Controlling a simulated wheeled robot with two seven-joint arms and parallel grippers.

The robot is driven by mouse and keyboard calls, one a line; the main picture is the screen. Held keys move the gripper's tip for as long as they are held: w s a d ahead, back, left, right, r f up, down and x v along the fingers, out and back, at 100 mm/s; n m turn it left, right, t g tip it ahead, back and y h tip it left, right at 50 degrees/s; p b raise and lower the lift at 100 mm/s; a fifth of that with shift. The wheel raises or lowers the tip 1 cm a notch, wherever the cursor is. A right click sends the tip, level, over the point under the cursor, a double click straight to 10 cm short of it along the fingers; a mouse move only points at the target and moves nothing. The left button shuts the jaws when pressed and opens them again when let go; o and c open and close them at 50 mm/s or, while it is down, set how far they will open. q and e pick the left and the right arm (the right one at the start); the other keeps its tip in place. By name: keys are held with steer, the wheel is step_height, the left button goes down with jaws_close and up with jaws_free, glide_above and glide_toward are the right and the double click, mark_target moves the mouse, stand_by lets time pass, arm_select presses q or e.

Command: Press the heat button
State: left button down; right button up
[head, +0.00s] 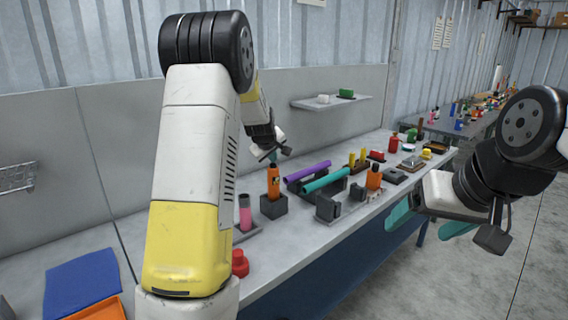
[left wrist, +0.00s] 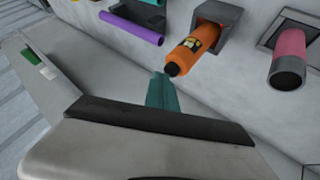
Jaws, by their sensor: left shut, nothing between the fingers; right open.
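No part that I can identify as the heat button shows in either view. An orange bottle (head: 273,181) with a dark cap and a label stands in a dark grey block holder on the bench; it also shows in the left wrist view (left wrist: 194,49). My left gripper (head: 281,152) is above and just behind this bottle, shut and empty. In the left wrist view its teal fingertips (left wrist: 162,92) point toward the bottle's capped end, with a visible gap in the picture. My right gripper (head: 428,221) is open and empty, off the bench's front edge.
A pink cylinder (head: 245,214) and a red knob-like part (head: 239,263) stand left of the bottle. Purple (head: 308,171) and teal (head: 327,181) tubes lie on supports to its right. A second orange bottle (head: 374,177) is farther right. A wall shelf (head: 331,102) hangs behind.

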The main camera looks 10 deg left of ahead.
mark_target(272, 165)
stand_by(0.6)
arm_select(q)
steer(key=shift+r, duration=0.35)
step_height(272, 165, up, 6)
stand_by(0.7)
